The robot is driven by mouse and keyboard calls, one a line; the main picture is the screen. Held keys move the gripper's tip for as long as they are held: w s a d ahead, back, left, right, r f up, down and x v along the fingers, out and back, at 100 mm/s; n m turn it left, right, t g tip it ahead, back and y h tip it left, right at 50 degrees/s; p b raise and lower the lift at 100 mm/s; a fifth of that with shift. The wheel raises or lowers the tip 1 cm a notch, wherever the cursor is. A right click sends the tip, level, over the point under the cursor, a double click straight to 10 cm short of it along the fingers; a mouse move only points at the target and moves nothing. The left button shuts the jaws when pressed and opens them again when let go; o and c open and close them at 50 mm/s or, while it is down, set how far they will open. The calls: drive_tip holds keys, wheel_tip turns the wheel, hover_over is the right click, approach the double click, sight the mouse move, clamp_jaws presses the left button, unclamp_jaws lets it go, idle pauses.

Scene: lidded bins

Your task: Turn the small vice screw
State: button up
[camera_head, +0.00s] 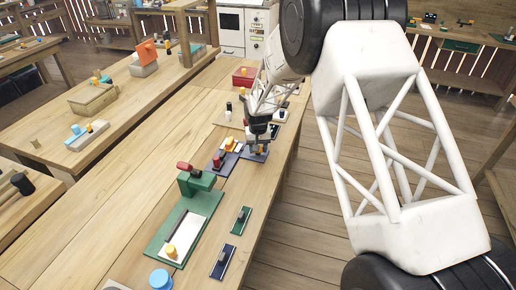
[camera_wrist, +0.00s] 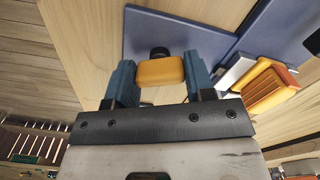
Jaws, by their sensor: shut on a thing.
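A small yellow block-shaped handle (camera_wrist: 160,71), apparently the small vice screw's handle, sits between the two blue fingers of my gripper (camera_wrist: 160,84) in the wrist view. The fingers press on its two ends. A black round part (camera_wrist: 159,53) shows just behind the handle, beside a flat blue plate (camera_wrist: 178,32). In the head view my gripper (camera_head: 256,149) points down over a small blue plate (camera_head: 262,157) near the bench's right edge. My gripper hides most of what it holds there.
Left of my gripper stands another blue-based fixture (camera_head: 218,166) with red and yellow parts. Small green (camera_head: 240,220) and blue (camera_head: 223,262) plates lie close by.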

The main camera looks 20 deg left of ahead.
drive_tip(key=n, duration=1.3)
idle(0.4)
drive_tip(key=o, duration=0.9)
drive_tip(key=shift+r, duration=0.15)
drive_tip(key=shift+r, duration=3.75)
